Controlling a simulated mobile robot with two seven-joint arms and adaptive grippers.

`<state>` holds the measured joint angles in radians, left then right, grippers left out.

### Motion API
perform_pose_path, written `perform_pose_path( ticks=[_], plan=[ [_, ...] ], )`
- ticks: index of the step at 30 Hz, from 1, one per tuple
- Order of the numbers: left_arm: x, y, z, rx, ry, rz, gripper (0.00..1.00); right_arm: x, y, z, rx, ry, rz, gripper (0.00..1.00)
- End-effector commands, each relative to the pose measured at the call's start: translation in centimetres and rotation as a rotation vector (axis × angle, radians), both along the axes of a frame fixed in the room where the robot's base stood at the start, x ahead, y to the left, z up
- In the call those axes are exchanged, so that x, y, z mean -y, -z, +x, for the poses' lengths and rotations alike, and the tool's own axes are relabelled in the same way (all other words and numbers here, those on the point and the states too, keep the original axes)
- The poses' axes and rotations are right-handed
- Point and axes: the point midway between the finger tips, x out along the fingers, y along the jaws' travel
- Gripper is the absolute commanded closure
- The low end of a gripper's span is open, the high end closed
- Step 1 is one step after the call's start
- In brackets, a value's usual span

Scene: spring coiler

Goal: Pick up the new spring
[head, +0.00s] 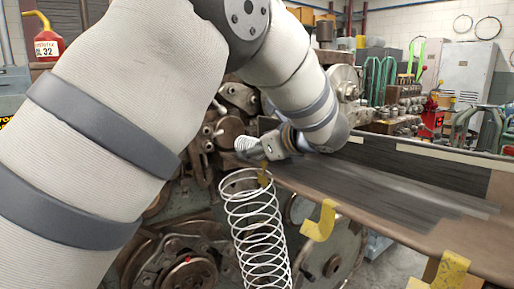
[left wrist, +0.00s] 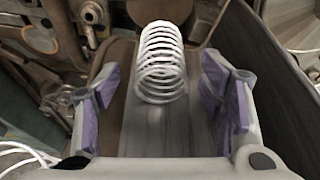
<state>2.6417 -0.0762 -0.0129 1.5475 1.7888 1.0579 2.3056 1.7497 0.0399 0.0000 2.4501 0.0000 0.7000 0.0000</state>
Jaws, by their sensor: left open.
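The new spring (left wrist: 162,62), a short white coil, lies on the grey chute in the left wrist view. Its near end is between the tips of my left gripper (left wrist: 160,85). The two purple-padded fingers are spread wide, with a gap on each side of the coil. In the head view the short coil (head: 245,143) shows at the machine, right at my left gripper (head: 262,150), partly hidden by it. A longer white spring (head: 258,225) hangs below, in front of the machine. My right gripper is not in view.
The coiling machine (head: 190,240) with wheels and shafts stands close behind and left of the gripper. A long brown tray (head: 470,237) with yellow brackets (head: 319,222) runs to the right. In the wrist view the chute's dark side wall (left wrist: 262,60) rises at right.

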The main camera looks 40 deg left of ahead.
Motion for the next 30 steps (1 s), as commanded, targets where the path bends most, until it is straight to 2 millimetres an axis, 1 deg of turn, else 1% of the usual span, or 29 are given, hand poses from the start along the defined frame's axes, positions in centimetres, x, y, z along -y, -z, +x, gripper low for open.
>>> perform_pose_path(
  ticks=[2, 7, 8, 9, 11, 12, 14, 15, 22, 25, 28, 30],
  plan=[
    [-0.5, 0.1, 0.1, 0.002, -0.001, 0.0, 0.36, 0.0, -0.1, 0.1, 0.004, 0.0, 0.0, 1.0],
    [-0.6, 0.1, 0.2, 0.002, 0.0, 0.001, 0.36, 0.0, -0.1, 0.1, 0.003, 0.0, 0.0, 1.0],
    [-0.6, 0.1, 0.2, 0.002, 0.0, 0.001, 0.38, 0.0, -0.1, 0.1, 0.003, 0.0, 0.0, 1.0],
    [-0.5, 0.1, 0.2, 0.001, -0.001, 0.001, 0.47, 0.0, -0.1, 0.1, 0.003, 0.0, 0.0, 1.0],
    [-0.5, 0.1, 0.2, 0.002, 0.0, 0.001, 0.61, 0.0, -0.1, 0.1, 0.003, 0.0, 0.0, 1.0],
    [-0.5, 0.1, 0.2, 0.001, -0.001, 0.001, 0.7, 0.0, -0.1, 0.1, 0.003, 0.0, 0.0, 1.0],
    [-0.5, 0.1, 0.2, 0.001, -0.001, 0.001, 0.84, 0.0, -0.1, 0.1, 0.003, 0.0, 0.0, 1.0],
    [-0.5, 0.1, 0.2, 0.001, -0.001, 0.001, 0.88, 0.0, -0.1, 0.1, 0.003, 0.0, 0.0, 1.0],
    [-0.5, 0.1, 0.2, 0.002, 0.0, 0.001, 0.88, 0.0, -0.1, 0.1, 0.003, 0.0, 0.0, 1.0],
    [-0.5, -0.2, 0.2, 0.002, 0.0, 0.0, 0.88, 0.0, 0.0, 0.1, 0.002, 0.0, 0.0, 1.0],
    [-0.5, -1.4, 0.2, 0.005, 0.0, -0.001, 0.88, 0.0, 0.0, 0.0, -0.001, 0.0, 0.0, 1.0],
    [-0.5, -2.8, 0.2, 0.007, 0.0, -0.001, 0.88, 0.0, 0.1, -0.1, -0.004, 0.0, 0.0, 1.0]
  ],
)
